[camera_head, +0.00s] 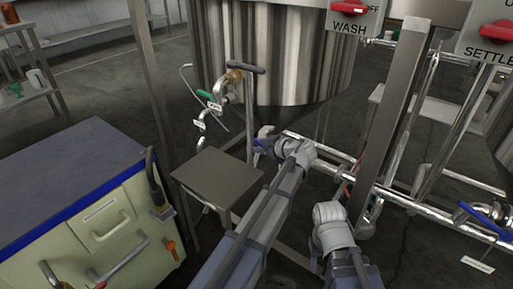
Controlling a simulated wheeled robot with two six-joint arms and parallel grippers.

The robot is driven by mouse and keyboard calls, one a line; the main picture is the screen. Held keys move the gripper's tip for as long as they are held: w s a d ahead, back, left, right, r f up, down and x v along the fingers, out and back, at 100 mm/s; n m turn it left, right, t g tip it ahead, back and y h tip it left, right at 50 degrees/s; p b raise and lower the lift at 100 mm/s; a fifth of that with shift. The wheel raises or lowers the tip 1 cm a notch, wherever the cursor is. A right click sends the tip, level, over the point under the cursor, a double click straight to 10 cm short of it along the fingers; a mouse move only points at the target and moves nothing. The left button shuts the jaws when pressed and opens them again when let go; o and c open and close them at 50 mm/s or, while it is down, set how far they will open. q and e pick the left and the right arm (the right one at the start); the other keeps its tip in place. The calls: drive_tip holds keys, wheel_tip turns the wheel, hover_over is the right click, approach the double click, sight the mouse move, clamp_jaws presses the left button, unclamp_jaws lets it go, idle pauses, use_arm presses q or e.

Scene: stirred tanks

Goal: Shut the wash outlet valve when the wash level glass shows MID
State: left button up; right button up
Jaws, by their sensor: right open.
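The wash tank (275,60) is a large shiny steel vessel at the top middle, under a sign (349,20) reading WASH. A slim upright tube (250,118) in front of the tank may be the level glass; no level or MID mark can be read.
A small grey platform (217,176) stands left of my arm. A cream cabinet (115,225) with a blue-edged top fills the lower left. A steel post (395,100) and pipes stand to the right. Another blue-handled valve (484,217) is at the right edge.

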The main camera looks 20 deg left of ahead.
use_arm(q)
drive_tip(key=shift+a, duration=0.1)
drive_tip(key=shift+c, duration=0.4)
clamp_jaws()
idle(1.0)
